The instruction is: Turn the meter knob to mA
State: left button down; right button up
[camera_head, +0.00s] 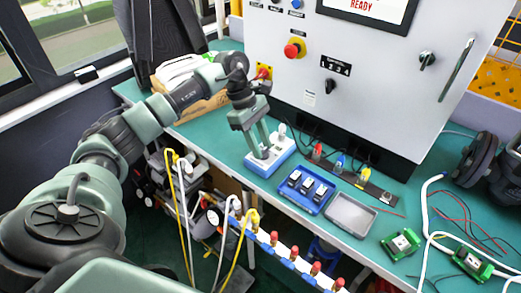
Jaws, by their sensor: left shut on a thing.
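A white and blue box (284,153), which looks to be the meter, lies on the green bench below the control cabinet. My left gripper (262,152) comes down on its top from behind left, with its fingers pointing down. The fingers are close together and shut on a small part on the box's top, which seems to be the knob. The fingers cover this part, so its setting and any mA mark cannot be read. A small grey-white piece stands on the box just right of the fingers. My right gripper is out of view.
A blue tray (294,196) with dark modules and a grey tray (350,216) lie right of the box. The cabinet (370,80) rises behind. Hoses and red-topped fittings run below the bench's front edge. Green-based parts and loose cables lie at right.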

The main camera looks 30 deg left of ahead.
pick_arm(q)
jog(key=shift+m, duration=0.4)
jog(key=c, duration=1)
grip_release()
jog(key=b+v, duration=0.1)
jog(key=v, duration=0.7)
jog(key=shift+w, duration=0.15)
jog(key=shift+f, duration=0.15)
